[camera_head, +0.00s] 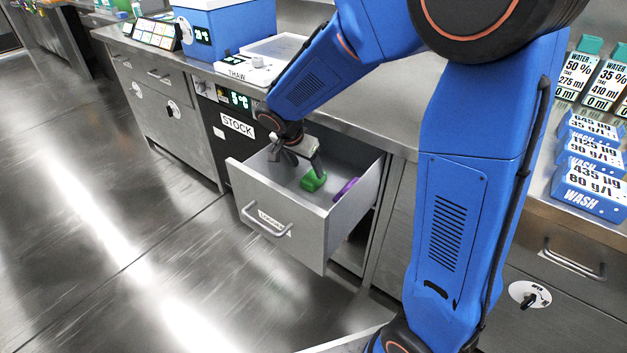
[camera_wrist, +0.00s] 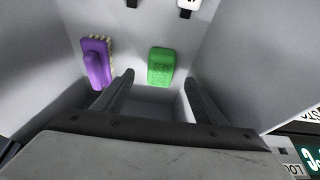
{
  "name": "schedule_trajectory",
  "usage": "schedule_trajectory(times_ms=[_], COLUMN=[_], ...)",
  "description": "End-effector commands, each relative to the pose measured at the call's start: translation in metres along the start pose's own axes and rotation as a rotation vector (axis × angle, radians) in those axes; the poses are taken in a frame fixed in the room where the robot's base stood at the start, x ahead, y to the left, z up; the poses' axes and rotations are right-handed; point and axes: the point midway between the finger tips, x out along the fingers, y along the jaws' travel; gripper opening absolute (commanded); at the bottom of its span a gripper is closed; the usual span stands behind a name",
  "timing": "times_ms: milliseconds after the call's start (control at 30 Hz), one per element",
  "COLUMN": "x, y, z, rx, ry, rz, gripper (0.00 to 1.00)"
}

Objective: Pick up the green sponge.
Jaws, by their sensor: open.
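The green sponge (camera_head: 313,181) lies on the floor of an open drawer (camera_head: 288,209) in the head view. In the wrist view the green sponge (camera_wrist: 161,67) is a pitted block just beyond my fingertips, a little right of centre. My gripper (camera_head: 296,158) reaches down into the drawer beside the sponge, and part of it shows in the wrist view (camera_wrist: 158,88). The gripper is open, with the two dark fingers apart and nothing between them. I cannot tell how far above the drawer floor the fingertips are.
A purple brush (camera_wrist: 97,63) with pale bristles lies left of the sponge in the wrist view; it also shows in the head view (camera_head: 345,189). The drawer walls stand close around the gripper. The steel counter (camera_head: 351,126) is above the drawer. A STOCK unit (camera_head: 238,124) stands left.

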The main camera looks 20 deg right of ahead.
Motion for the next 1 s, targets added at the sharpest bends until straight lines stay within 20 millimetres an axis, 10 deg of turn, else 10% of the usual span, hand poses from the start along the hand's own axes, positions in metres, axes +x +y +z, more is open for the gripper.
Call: schedule_trajectory(times_ms=[1000], x=[0.077], y=[-0.002], z=[0.001], rx=[0.000], ry=[0.000], rz=[-0.001], gripper=[0.65])
